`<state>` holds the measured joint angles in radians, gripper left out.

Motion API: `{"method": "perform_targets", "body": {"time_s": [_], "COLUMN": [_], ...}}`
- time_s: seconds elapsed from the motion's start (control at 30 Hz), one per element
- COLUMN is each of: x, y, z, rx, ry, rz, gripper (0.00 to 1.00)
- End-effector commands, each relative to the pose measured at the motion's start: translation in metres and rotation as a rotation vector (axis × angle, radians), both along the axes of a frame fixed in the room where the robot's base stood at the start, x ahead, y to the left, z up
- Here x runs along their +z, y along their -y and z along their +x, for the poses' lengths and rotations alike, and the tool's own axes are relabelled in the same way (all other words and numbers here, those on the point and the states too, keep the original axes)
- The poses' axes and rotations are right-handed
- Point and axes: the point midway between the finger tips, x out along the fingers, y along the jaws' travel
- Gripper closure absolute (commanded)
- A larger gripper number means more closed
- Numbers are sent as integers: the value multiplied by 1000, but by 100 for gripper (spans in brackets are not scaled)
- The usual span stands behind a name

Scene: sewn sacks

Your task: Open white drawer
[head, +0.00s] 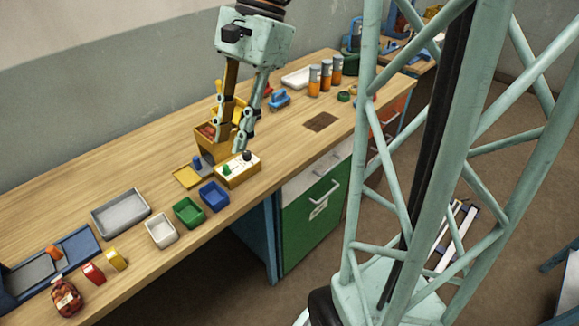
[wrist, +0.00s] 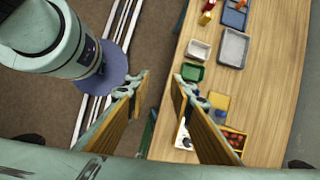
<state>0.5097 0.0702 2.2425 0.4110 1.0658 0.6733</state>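The white drawer (head: 318,174) is under the tabletop, above a green front (head: 308,225), in the head view. It looks shut, and the post of my own body hides part of the area to its right. A pale bar handle (head: 325,192) shows near the border of the white and green fronts. My gripper (head: 228,139) is above the table, left of the drawer and apart from it, pointing down. In the wrist view my gripper (wrist: 161,78) has its two fingers spread with nothing between them. I cannot make out the white drawer in the wrist view.
Near my gripper on the table (head: 140,205) are a yellow bin (head: 208,150), a button box (head: 238,170) and blue (head: 214,196) and green trays (head: 188,212). Orange-banded cylinders (head: 325,76) stand further back. The floor (head: 335,250) before the drawers is clear.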

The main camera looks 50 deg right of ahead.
Motion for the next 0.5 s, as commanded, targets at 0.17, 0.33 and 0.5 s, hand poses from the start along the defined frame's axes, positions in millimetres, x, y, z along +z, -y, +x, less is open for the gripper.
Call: {"method": "perform_targets", "body": {"time_s": [0.17, 0.33, 0.5], "x": [-16, -30, -46], "y": [21, 41, 63], "z": [12, 23, 32], "rx": [-134, -257, -381], "ry": [-57, -108, -158], "rz": [63, 121, 181], "gripper": [79, 79, 79]}}
